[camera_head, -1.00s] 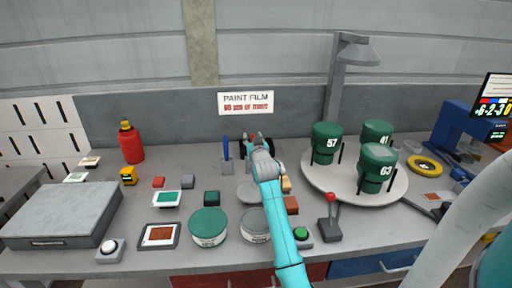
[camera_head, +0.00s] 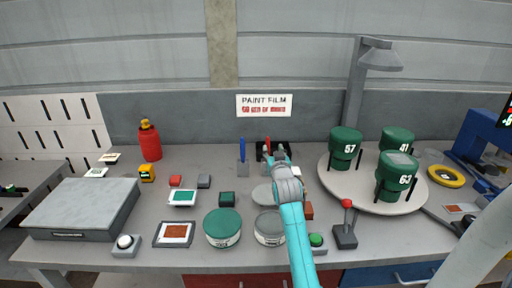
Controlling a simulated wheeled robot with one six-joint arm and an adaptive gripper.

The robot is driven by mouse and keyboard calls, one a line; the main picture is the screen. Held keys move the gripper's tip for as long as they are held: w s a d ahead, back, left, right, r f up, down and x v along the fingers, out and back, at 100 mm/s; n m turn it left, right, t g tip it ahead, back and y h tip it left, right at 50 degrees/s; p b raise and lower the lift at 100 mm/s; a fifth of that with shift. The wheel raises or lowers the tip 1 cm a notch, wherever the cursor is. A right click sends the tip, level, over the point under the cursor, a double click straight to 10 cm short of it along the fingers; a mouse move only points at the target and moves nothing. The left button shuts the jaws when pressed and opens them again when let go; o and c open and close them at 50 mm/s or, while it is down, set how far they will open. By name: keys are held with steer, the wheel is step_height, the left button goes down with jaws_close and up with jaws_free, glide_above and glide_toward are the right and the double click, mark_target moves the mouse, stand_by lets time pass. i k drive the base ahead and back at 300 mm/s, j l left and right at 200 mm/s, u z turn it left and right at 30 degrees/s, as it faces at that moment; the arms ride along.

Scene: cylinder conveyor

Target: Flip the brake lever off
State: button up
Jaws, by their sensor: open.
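A lever with a red ball knob (camera_head: 347,203) stands on a small dark grey base (camera_head: 345,237) at the front right of the bench. Its stick is close to upright. It is the only clear lever in view; I see no label on it. My gripper (camera_head: 271,150) is open at the back middle of the bench, below the wall sign, far behind and left of this lever. Its dark fingers are small and partly hidden by my wrist. A small red spot shows between them; I cannot tell what it belongs to.
A round turntable (camera_head: 332,183) with green canisters stands right of my arm. A green button (camera_head: 316,240) sits left of the lever. Round tins (camera_head: 222,240) and small blocks lie left of my arm. A grey box (camera_head: 82,203) is at the far left.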

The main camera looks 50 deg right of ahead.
mark_target(347, 203)
steer(key=k+j, duration=0.35)
steer(key=j, duration=0.2)
steer(key=k+j, duration=0.35)
steer(key=j, duration=0.15)
